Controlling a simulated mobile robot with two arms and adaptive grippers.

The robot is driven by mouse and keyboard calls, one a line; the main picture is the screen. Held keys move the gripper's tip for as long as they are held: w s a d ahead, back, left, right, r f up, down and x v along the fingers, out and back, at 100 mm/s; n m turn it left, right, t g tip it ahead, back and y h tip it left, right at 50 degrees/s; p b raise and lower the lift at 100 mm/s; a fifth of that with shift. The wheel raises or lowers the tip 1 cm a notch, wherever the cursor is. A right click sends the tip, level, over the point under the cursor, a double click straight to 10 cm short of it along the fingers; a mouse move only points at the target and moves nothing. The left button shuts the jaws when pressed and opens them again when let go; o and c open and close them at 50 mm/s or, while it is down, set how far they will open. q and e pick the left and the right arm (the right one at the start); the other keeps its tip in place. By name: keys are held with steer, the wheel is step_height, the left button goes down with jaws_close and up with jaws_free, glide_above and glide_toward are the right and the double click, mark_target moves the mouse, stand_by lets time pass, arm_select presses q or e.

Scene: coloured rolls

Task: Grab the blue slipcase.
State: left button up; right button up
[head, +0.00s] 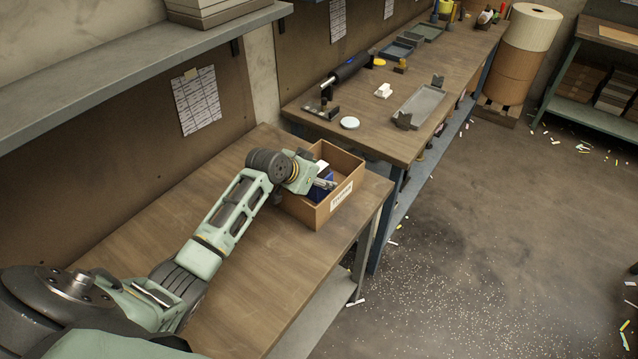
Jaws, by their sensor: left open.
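The blue slipcase (318,192) is inside an open cardboard box (345,200) on the near wooden table. Only part of its blue surface shows; my gripper and the box hide the rest. My left gripper (331,184) reaches over the box's left wall into its opening, right at the blue slipcase. Its jaws are open, and whether they touch the slipcase cannot be told. Something white (322,167) also shows in the box beside the gripper. My right gripper is not in view.
The near table (250,290) is clear in front of the box. A second workbench (375,125) behind holds a grey tray (420,104), a white disc (350,123) and a black roller (352,68). A grey shelf (120,75) overhangs at upper left.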

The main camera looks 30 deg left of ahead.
arm_select(q)
steer(key=shift+w+f, duration=0.1)
steer(key=shift+c, duration=0.6)
steer(key=c, duration=1.1)
steer(key=shift+r, duration=0.2)
